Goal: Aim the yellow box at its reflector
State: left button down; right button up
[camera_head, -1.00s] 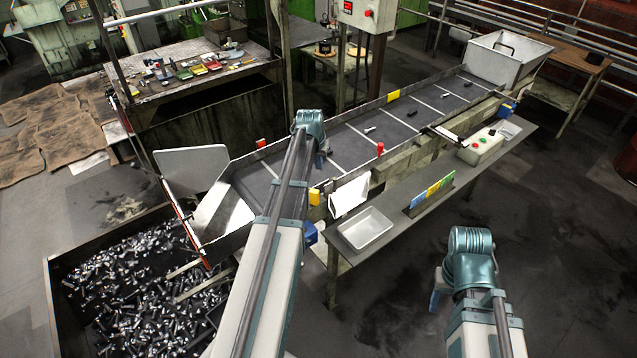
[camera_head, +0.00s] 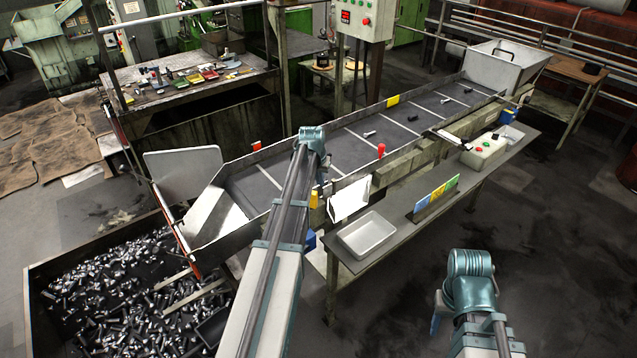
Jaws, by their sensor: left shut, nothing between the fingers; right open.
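The small yellow box (camera_head: 314,199) is on the near side of the belt conveyor, left of a white tilted plate. My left gripper (camera_head: 321,186) is shut and empty, just above and right of the box; its fingers are small and partly hidden by my wrist, so I cannot tell whether they touch it. On the far rail are a red piece (camera_head: 257,146) and a yellow plate (camera_head: 393,100); which is the box's reflector I cannot tell. The box's facing is too small to read. My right gripper (camera_head: 437,316) is open, low at the right over the floor, away from the conveyor.
The conveyor belt (camera_head: 345,150) carries several bolts. A red knob (camera_head: 381,150) stands on its near rail. The white plate (camera_head: 350,198), a pale tray (camera_head: 367,235), coloured cards (camera_head: 437,194) and a button box (camera_head: 484,150) line the near side. A bolt bin (camera_head: 40,275) is lower left.

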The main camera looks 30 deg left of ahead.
aim_at(315, 193)
pick_arm(q)
jog(key=s, duration=0.2)
jog(key=s+d, duration=0.1)
jog(key=s, duration=0.1)
jog(key=shift+r, duration=0.15)
jog(key=shift+s+m, duration=0.3)
jog(key=shift+m, duration=0.1)
jog(key=shift+s+m+h, duration=0.15)
jog(key=shift+m+h, duration=0.15)
jog(key=shift+m, duration=0.1)
jog(key=m, duration=0.2)
jog(key=m+h, duration=0.1)
jog(key=shift+s+d+m, duration=0.1)
jog(key=shift+s+m, duration=0.15)
jog(key=shift+m, duration=0.05)
jog(key=shift+s, duration=0.2)
dwell(0.5)
